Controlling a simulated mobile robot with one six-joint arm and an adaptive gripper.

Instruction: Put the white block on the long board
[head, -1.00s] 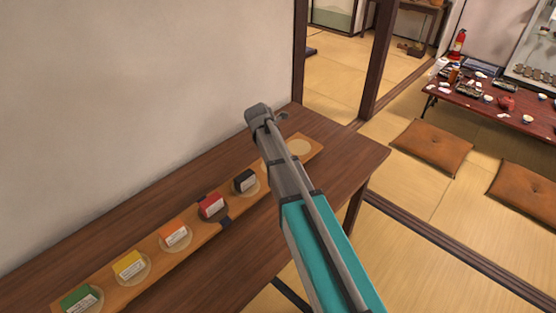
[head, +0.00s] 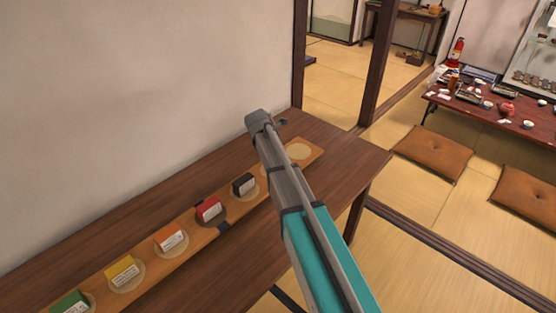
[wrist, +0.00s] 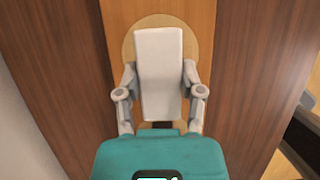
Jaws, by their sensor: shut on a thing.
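The white block (wrist: 159,72) is between the two fingers of my gripper (wrist: 160,80) in the wrist view, with a finger against each side. It is over a pale round spot on the long board (wrist: 172,8); I cannot tell whether it touches the board. In the head view the long board (head: 190,240) lies along the dark wooden table, and my arm hides the gripper and the white block.
Green (head: 70,302), yellow (head: 122,270), orange (head: 170,237), red (head: 208,209) and black (head: 243,184) blocks stand in a row on the board's round spots. An empty spot (head: 299,150) shows at its far end. A wall (head: 130,100) rises along the table's left side.

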